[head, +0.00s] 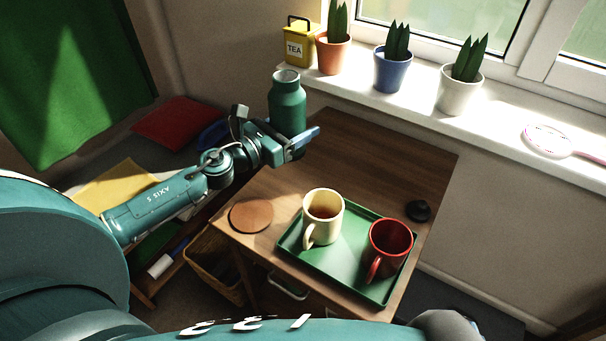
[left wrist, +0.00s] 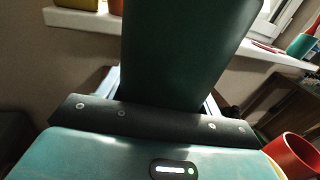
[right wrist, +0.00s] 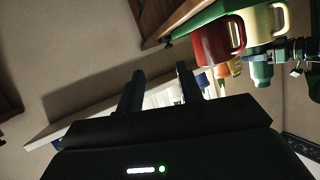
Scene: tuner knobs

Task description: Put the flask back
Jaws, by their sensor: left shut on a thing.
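The flask (head: 288,106) is a teal-green bottle with a pale grey top, upright near the far left corner of the wooden table. My left gripper (head: 284,134) is shut on its lower part. I cannot tell whether its base touches the table. In the left wrist view the flask (left wrist: 182,50) fills the space between the fingers as a dark green body. It also shows small in the right wrist view (right wrist: 262,72). My right gripper (right wrist: 160,88) has its fingers apart with nothing between them.
The table (head: 365,147) carries a green tray (head: 345,262) with a cream mug (head: 323,212) and a red mug (head: 390,243), a round coaster (head: 251,215) and a black knob (head: 418,210). The sill (head: 420,108) holds a tea tin (head: 299,45) and potted plants. The table's far middle is clear.

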